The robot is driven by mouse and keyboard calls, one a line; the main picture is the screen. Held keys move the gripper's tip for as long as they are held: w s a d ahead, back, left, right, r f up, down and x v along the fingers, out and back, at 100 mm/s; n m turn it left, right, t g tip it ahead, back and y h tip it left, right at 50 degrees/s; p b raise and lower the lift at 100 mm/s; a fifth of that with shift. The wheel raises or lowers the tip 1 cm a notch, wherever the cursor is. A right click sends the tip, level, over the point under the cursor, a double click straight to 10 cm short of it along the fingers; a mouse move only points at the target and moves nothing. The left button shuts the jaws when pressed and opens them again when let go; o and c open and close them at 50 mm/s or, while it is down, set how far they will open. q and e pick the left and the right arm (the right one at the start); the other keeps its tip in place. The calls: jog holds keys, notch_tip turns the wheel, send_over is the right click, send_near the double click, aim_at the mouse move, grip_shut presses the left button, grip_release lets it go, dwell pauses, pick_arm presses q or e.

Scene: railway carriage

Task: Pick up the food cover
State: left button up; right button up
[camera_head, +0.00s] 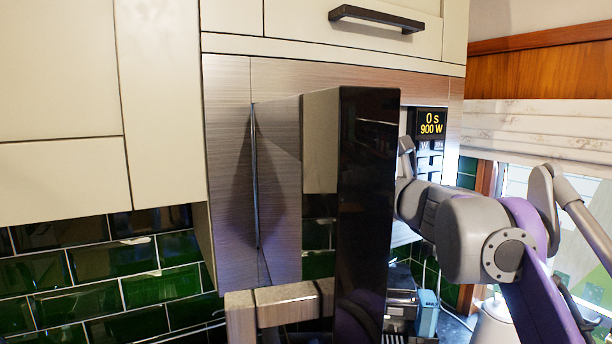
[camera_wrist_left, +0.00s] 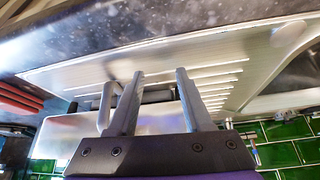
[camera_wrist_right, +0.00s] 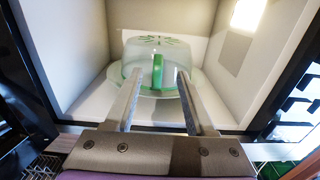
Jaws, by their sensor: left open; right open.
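The food cover (camera_wrist_right: 135,60) is a clear dome with a green upright handle (camera_wrist_right: 157,72) and green slots on top. It sits inside the white-walled microwave cavity (camera_wrist_right: 215,45), seen in the right wrist view, over a clear round plate. My right gripper (camera_wrist_right: 160,74) is open, with its fingers to the left and right of the handle in the picture; I cannot tell whether they touch it. In the head view the open microwave door (camera_head: 365,200) hides the cover and my right gripper. My left gripper (camera_wrist_left: 160,74) is open and empty in the left wrist view.
The microwave display (camera_head: 432,122) reads 0 s, 900 W. Cream cabinets (camera_head: 160,100) and green tiles (camera_head: 80,280) are to the left. A ribbed metal surface (camera_wrist_left: 220,62) lies beyond my left fingers. The cavity walls are close around my right gripper.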

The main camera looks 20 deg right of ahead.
jog(key=w, duration=0.4)
jog(key=w+a, duration=0.1)
jog(key=w, duration=0.2)
jog(key=shift+w+a+f, duration=0.1)
jog(key=shift+f, duration=0.05)
jog(key=shift+c, duration=1)
grip_shut()
